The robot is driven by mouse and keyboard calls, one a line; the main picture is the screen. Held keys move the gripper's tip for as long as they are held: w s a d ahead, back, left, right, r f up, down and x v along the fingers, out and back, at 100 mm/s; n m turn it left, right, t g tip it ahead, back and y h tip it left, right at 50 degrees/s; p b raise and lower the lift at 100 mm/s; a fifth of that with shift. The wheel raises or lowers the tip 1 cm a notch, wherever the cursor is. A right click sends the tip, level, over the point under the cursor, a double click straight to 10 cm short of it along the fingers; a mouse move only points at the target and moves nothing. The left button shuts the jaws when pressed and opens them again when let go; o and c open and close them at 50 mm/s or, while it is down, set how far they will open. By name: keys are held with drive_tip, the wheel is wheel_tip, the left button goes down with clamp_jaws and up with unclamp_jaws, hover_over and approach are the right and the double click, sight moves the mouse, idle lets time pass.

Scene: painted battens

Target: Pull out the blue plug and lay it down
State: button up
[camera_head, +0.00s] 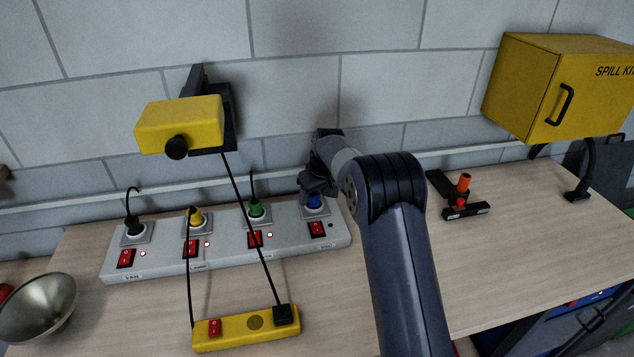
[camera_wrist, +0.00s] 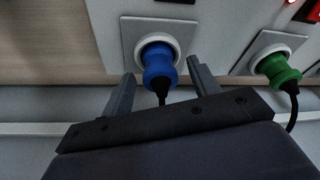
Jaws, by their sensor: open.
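The blue plug (camera_head: 314,201) sits in the right-hand socket of a grey power strip (camera_head: 345,236) on the bench. In the wrist view the blue plug (camera_wrist: 159,68) is seated in a white round socket (camera_wrist: 148,43), with its dark cord running toward my gripper. My gripper (camera_wrist: 158,78) is open, with one finger on each side of the plug and a gap showing at each side. In the head view my gripper (camera_head: 314,186) is at the plug, partly hidden by my own arm.
A green plug (camera_head: 255,209), a yellow plug (camera_head: 196,217) and a black plug (camera_head: 132,225) sit in the other sockets. A yellow strip (camera_head: 233,329) lies in front. A metal bowl (camera_head: 38,307) stands left. The bench right of my arm is mostly clear, beside an orange-handled clamp (camera_head: 463,188).

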drive_tip(key=shift+w+a+f, duration=0.1)
drive_tip(key=shift+f, duration=0.35)
drive_tip(key=c, duration=1.1)
drive_tip(key=shift+r, duration=0.1)
drive_tip(key=shift+c, duration=0.2)
drive_tip(key=shift+r+p, duration=0.95)
drive_tip(key=shift+r, duration=0.55)
